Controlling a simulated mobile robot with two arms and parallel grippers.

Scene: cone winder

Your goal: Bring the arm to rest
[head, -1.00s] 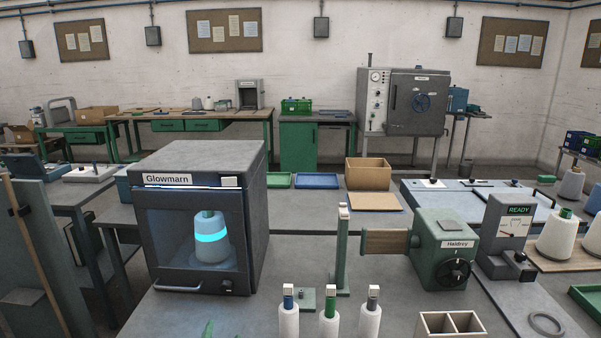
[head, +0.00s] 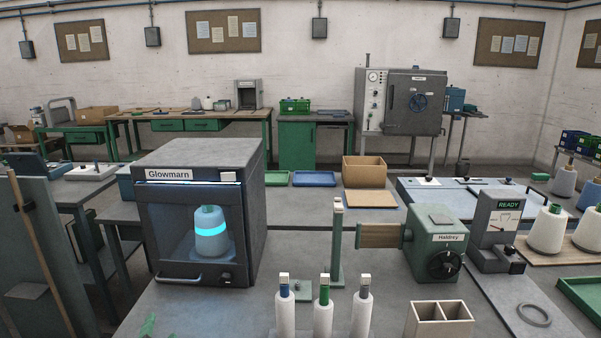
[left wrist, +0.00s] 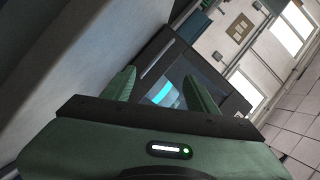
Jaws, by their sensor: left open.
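My left gripper (head: 148,325) shows only as a small green tip at the bottom edge of the head view, in front of the Glowmarn cabinet. In the left wrist view my left gripper (left wrist: 162,88) has its two green fingers apart, with nothing between them. The dark Glowmarn cabinet (head: 160,215) has its door shut; a pale blue cone (head: 211,243) with a glowing cyan band stands behind its window. The cabinet (left wrist: 232,100) also shows beyond the fingers in the left wrist view. My right gripper is not in view.
Several white bobbins (head: 323,318) stand at the bench front, beside a two-compartment wooden box (head: 437,322). A slim green post (head: 337,250) and the green Haldrey unit (head: 432,240) stand behind them. A READY gauge (head: 497,230) is at right. The bench left of the bobbins looks clear.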

